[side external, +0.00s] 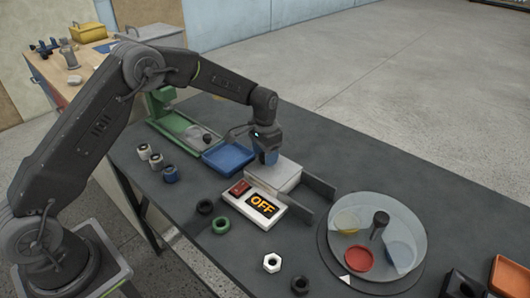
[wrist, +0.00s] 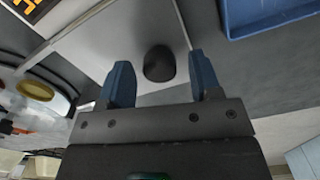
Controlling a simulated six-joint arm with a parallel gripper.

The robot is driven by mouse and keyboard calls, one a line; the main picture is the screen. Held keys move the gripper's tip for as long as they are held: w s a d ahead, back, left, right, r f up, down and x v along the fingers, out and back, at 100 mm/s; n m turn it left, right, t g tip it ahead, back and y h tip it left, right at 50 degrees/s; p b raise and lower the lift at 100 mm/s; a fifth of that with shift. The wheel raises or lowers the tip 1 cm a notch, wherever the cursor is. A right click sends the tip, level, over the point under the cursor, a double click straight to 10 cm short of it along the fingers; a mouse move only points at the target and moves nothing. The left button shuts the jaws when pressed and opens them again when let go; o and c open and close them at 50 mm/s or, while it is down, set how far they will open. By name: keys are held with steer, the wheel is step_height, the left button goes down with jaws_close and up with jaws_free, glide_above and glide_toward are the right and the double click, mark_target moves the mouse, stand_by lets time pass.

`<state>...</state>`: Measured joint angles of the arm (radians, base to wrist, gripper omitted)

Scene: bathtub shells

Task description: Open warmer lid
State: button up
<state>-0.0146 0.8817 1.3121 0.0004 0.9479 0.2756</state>
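The warmer (side external: 262,206) is a pale box with a red switch (side external: 240,187) and a display reading OFF. Its light grey lid (side external: 284,178) appears closed in the side view. In the wrist view the pale lid (wrist: 115,45) has a dark round knob (wrist: 158,63). My gripper (side external: 268,157) is above the lid's far side in the side view. In the wrist view its blue fingers (wrist: 160,85) are apart, one on each side of the knob, with gaps between. Contact with the knob cannot be told. The knob is hidden in the side view.
A blue tray (side external: 228,158) lies just left of the lid. Dark upright plates (side external: 318,187) stand at its right. A round turntable (side external: 378,240) with colored dishes is further right. Nuts (side external: 221,225) and small cylinders (side external: 157,161) stand near the front edge.

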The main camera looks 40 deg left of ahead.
mark_target(289, 176)
jaws_close()
steer(key=d, duration=0.8)
steer(key=shift+d+r, duration=0.1)
steer(key=shift+d, duration=0.3)
steer(key=shift+w, duration=0.1)
steer(key=shift+o, duration=0.2)
jaws_free()
step_height(289, 176, up, 14)
stand_by(0.4)
